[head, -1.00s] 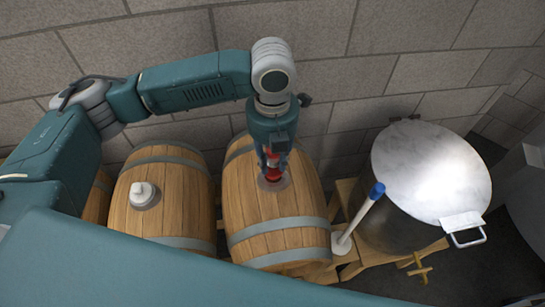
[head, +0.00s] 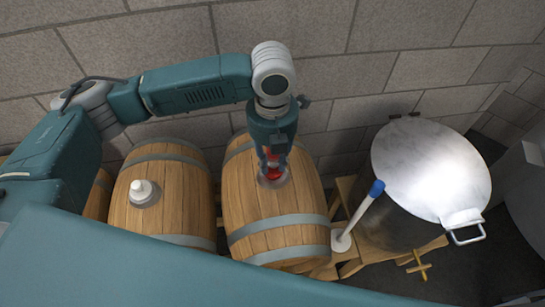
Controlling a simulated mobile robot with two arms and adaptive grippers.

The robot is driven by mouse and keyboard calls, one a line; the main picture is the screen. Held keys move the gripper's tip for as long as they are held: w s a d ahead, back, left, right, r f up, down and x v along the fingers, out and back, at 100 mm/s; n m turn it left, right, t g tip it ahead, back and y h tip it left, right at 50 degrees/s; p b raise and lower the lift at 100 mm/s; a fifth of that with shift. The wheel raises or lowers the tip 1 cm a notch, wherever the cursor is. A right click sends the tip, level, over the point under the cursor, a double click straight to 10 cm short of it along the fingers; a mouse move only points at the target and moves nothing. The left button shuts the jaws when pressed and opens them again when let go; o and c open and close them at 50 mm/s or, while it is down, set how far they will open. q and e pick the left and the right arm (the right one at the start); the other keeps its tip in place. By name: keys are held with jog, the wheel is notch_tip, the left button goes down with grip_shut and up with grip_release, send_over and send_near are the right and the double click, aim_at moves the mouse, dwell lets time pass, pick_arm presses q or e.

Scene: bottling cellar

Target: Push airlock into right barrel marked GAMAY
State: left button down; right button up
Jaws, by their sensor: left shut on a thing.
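The right barrel (head: 268,217) is wooden with grey hoops and lies on its side on a wooden stand. No GAMAY marking is readable from here. My left gripper (head: 272,166) points down over the top of this barrel. It is shut on the airlock (head: 270,175), a small red piece partly hidden by the fingers. The airlock is at the pale round bung area on top of the barrel; I cannot tell how deep it sits. My right gripper is not in view.
A left barrel (head: 157,210) carries a white bung (head: 141,190). A block wall (head: 340,60) runs close behind.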

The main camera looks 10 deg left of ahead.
pick_arm(q)
jog(key=shift+f, duration=0.55)
dwell(0.4)
jog(key=c, duration=0.8)
grip_release()
jog(key=shift+c, duration=0.2)
jog(key=shift+r+p, duration=4.05)
jog(key=shift+p, duration=0.25)
